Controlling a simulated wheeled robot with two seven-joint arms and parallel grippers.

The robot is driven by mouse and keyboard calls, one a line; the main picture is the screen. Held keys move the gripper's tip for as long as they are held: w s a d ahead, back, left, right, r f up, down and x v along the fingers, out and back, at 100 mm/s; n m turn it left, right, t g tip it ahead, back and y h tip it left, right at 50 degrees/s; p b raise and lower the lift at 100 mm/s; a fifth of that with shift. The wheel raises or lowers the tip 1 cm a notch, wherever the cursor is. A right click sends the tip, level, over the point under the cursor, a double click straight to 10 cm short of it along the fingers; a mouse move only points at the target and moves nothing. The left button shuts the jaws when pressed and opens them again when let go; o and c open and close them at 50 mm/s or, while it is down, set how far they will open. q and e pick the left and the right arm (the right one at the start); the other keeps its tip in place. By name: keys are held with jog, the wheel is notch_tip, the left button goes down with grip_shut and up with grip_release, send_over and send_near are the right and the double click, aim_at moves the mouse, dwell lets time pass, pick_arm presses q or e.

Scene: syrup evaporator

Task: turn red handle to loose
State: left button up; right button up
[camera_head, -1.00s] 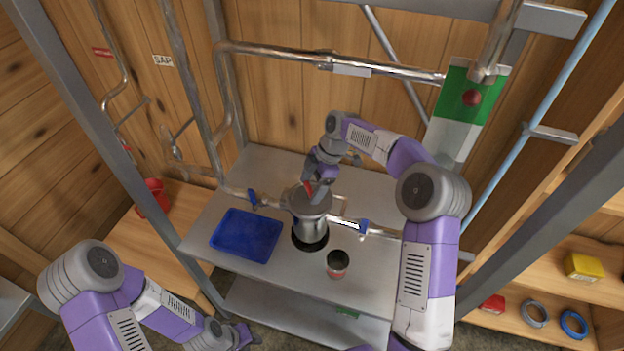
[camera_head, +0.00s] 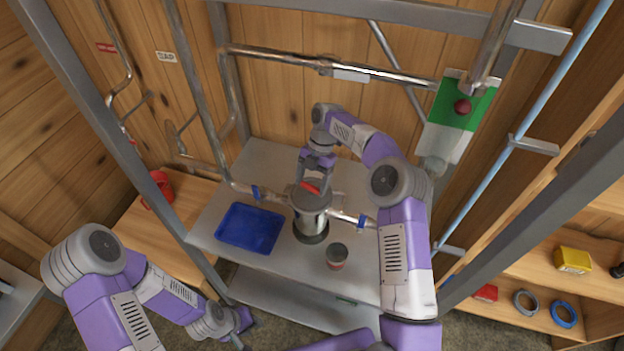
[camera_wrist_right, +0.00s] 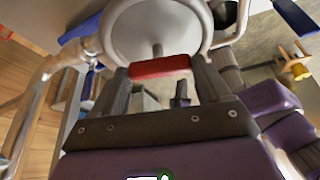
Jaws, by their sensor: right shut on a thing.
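The red handle (camera_head: 312,188) is a short bar on the lid of a steel canister in the middle of the metal table. In the right wrist view the red handle (camera_wrist_right: 160,66) lies crosswise between the fingertips, on a stem above the round lid (camera_wrist_right: 160,30). My right gripper (camera_head: 310,184) reaches down over the canister (camera_head: 311,224) and is shut on the handle; it also shows in the right wrist view (camera_wrist_right: 162,72). My left gripper (camera_head: 246,322) hangs low in front of the table, away from the canister; its finger opening is unclear.
Blue-levered valves (camera_head: 257,192) (camera_head: 362,221) sit on pipes at either side of the canister. A blue tray (camera_head: 250,229) lies left and a small cup (camera_head: 337,254) stands in front right. Frame posts flank the table.

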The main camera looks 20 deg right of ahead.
dwell(0.5)
jog(key=o, duration=1)
